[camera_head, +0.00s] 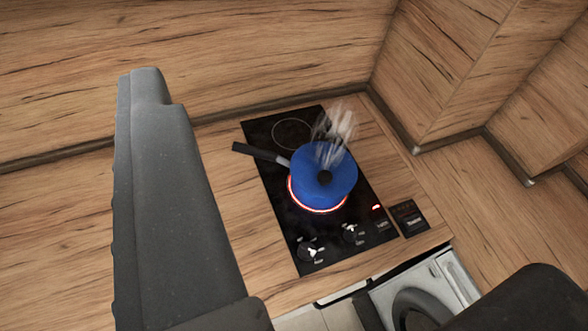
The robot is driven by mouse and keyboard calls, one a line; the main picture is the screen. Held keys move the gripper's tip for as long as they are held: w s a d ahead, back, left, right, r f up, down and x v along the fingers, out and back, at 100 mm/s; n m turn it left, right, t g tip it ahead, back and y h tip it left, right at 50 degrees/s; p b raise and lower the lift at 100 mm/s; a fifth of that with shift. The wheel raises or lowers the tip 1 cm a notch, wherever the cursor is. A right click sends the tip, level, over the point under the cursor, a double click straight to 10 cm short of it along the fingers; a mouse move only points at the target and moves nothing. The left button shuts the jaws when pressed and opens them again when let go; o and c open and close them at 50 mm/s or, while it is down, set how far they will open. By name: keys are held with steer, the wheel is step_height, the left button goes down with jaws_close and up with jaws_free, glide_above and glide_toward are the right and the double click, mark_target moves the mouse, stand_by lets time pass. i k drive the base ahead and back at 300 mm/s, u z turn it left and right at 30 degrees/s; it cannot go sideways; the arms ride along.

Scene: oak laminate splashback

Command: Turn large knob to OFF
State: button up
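The black cooktop (275,205) is set in the oak counter. Two knobs with white pointers sit along its front edge: a left knob (311,250) and a right knob (352,234). Their labels are too small to read, so I cannot tell which is the large knob or its exact setting. A blue lidded pot (318,187) with a dark handle stands on a burner that glows red around its base; steam rises from it. My gripper (345,180) is open and empty; one dark grey finger fills the left, and a dark part shows at bottom right. Neither appears to touch the knobs.
A red light (376,208) and a small dark panel (409,219) lie right of the knobs. An unlit burner ring (292,134) is behind the pot. A white front-loading appliance (425,290) stands below the counter. Wooden walls (240,50) close off the back and right.

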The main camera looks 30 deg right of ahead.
mark_target(306, 251)
steer(key=u, duration=0.6)
steer(key=k, duration=2.6)
steer(key=z, duration=0.7)
steer(key=i, duration=1.65)
